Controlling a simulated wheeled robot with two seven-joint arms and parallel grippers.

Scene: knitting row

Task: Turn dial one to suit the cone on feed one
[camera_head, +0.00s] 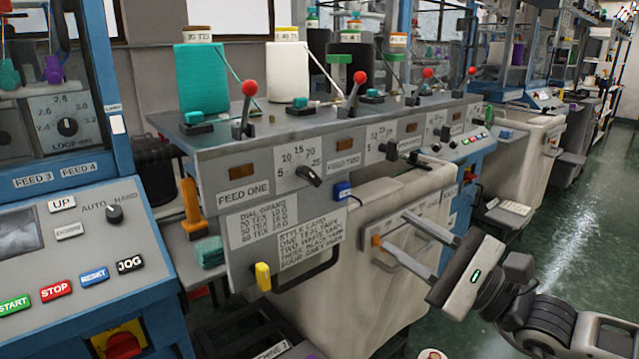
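Dial one (309,176) is a dark knob on the grey panel, right of the FEED ONE label (243,194). Its scale shows 5, 10, 15, 20 and 25; the knob lies slantwise, and its exact setting is unclear. The teal cone (203,82) stands on the shelf above feed one. Its top label ends in "TEX"; the number is too small to read surely. A DIAL GRAMS card (262,218) below pairs tex values with grams. My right gripper (392,229) is open and empty, right of and below dial one, apart from it. My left gripper is out of view.
A red-knobbed lever (247,108) stands above feed one; another (353,95) stands near the white cone (287,70). A style card (311,240) and a yellow handle (263,276) sit below the dial. A blue control console (80,270) stands at left. Green floor is open at right.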

